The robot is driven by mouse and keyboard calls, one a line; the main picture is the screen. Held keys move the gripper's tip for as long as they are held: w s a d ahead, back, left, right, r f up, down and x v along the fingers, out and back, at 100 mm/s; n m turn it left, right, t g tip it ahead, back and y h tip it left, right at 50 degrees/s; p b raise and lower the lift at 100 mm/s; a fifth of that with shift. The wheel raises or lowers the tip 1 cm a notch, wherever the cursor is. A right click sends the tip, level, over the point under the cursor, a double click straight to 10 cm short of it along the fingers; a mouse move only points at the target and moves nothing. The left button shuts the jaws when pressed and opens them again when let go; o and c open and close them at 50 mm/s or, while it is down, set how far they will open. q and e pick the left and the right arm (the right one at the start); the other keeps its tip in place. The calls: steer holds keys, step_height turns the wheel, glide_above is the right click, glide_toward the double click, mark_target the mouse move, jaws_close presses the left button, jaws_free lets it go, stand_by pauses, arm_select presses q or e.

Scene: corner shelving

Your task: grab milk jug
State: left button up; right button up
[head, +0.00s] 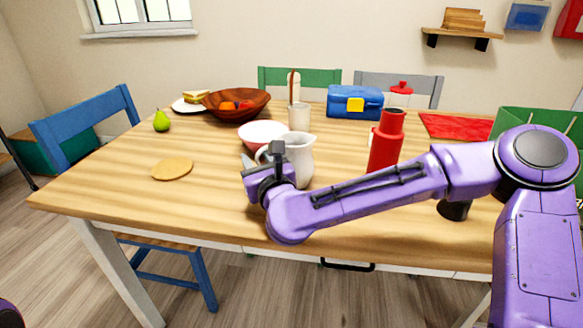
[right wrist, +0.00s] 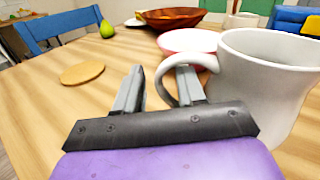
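The white milk jug (head: 300,160) stands upright on the wooden table (head: 110,190), near its middle. In the right wrist view the jug (right wrist: 275,85) fills the right side, with its handle (right wrist: 163,75) toward the left. My right gripper (head: 250,165) is at the handle side of the jug. In the right wrist view its fingers (right wrist: 157,88) are apart. The handle's outer curve shows between them, and the right finger appears within the handle loop. Contact cannot be told. My left gripper is not in view.
A red bottle (head: 385,145) stands right of the jug. A pink-white bowl (head: 262,133) and a cup (head: 299,117) are behind it. A round coaster (head: 172,169) lies left. A wooden fruit bowl (head: 236,105) and blue lunch box (head: 354,102) stand farther back. The front-left table is clear.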

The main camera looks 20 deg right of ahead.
jaws_close()
steer(key=shift+r, duration=0.1)
